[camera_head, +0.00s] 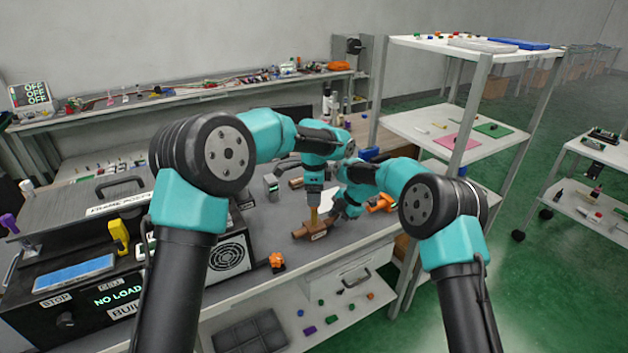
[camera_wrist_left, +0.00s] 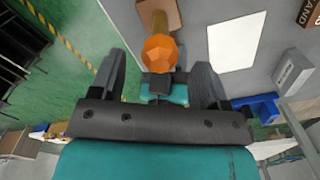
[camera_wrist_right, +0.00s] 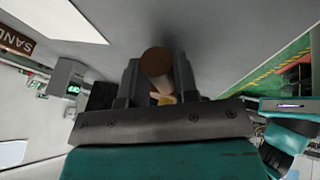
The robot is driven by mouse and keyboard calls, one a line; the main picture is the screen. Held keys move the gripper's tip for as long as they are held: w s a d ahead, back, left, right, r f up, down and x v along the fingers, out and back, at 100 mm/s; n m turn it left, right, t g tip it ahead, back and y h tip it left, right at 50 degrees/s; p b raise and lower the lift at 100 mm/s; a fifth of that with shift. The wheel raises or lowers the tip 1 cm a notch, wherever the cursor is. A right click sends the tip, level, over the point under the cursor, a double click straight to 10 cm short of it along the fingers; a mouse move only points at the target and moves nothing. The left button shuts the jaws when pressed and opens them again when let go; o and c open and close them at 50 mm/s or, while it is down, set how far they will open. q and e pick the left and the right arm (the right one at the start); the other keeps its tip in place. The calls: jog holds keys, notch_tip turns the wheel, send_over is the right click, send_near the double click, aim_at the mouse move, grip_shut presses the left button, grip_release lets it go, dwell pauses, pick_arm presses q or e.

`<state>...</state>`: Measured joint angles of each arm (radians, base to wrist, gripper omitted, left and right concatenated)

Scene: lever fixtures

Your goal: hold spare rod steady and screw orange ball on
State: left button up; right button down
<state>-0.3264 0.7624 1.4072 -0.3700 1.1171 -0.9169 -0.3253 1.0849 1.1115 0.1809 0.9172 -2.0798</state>
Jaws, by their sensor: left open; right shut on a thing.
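A yellow-brass rod (camera_head: 313,215) rises by a brown block (camera_head: 318,232) on the bench; it also shows in the left wrist view (camera_wrist_left: 159,22). A faceted orange ball (camera_wrist_left: 160,53) is at the near end of the rod in the left wrist view, and I cannot tell how firmly it sits. My left gripper (camera_wrist_left: 160,80) is open, with its fingers on either side of the ball's line. My right gripper (camera_wrist_right: 158,80) is shut on the rod. A brown round end (camera_wrist_right: 157,61) shows between its fingers, with yellow (camera_wrist_right: 163,98) below. In the head view the arms hide the ball.
Another orange faceted piece (camera_head: 277,261) lies near the bench's front edge. An orange piece (camera_head: 381,203) lies right of the grippers. A black machine (camera_head: 75,285) fills the bench's left side. A white sheet (camera_wrist_left: 236,41) lies beside the rod. Shelving (camera_head: 455,125) stands at right.

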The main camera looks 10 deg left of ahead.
pick_arm(q)
jog(key=shift+f, duration=1.45)
jog(key=c, duration=1)
jog(key=m, duration=1.1)
jog(key=shift+m, duration=0.4)
jog(key=m, duration=0.5)
jog(key=shift+w, duration=0.1)
jog(key=m, duration=0.6)
jog(key=o, duration=1.1)
